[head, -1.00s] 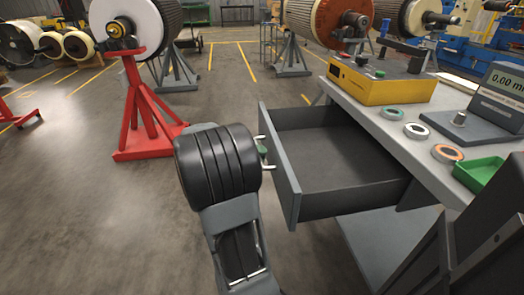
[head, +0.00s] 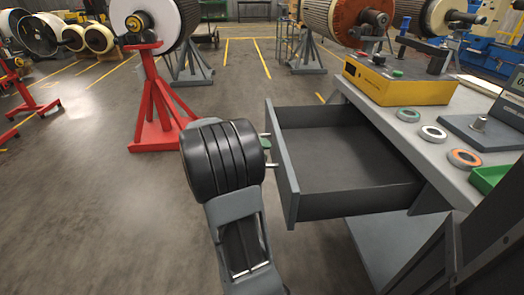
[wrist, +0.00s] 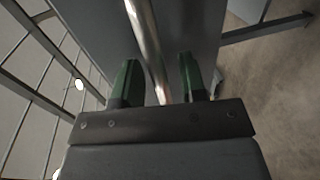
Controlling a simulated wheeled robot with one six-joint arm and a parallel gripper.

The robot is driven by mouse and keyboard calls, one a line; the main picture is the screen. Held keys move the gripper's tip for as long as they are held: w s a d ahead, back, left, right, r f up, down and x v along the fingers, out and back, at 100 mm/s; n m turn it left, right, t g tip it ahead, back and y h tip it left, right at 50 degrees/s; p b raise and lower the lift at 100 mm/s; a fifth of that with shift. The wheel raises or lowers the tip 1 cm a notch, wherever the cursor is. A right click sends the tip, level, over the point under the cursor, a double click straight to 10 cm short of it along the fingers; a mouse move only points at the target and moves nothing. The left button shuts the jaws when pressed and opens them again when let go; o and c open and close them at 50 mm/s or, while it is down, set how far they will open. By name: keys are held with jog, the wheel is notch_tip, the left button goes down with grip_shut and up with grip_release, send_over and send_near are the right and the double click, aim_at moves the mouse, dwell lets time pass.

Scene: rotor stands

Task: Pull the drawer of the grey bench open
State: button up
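The grey bench (head: 440,152) stands at the right, and its drawer (head: 345,160) is pulled well out, empty inside. The drawer's front panel (head: 283,165) faces left. Its metal handle (head: 268,168) shows as short posts, the rest hidden behind my wrist in the head view. My gripper (head: 265,144) is at the handle. Exact finger contact is hard to see.
A yellow box (head: 400,84), several rings (head: 433,133) and a green tray (head: 486,178) are on the bench top. A red stand (head: 158,112) with a rotor is behind my arm at left. The floor (head: 90,220) at left front is clear.

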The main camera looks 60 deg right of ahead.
jog(key=p+v, duration=0.3)
jog(key=v, duration=1.1)
dwell(0.3)
jog(key=s+a+r+n+t+y+p, duration=0.25)
jog(key=a+r+t+p, duration=0.25)
jog(key=a+r+p, duration=0.3)
jog(key=s+a+r+n+t+y+p, duration=0.2)
jog(key=a+r+n+t+y+p, duration=0.25)
jog(key=a+r+p, duration=0.5)
jog(key=s+a+r+n+t+y+p, duration=0.25)
jog(key=a+r+t+p, duration=0.35)
jog(key=p, duration=0.5)
notch_tip(320, 180, up, 20)
jog(key=t+p, duration=0.2)
jog(key=p, duration=1.4)
jog(key=shift+s+a, duration=0.15)
jog(key=shift+s, duration=0.05)
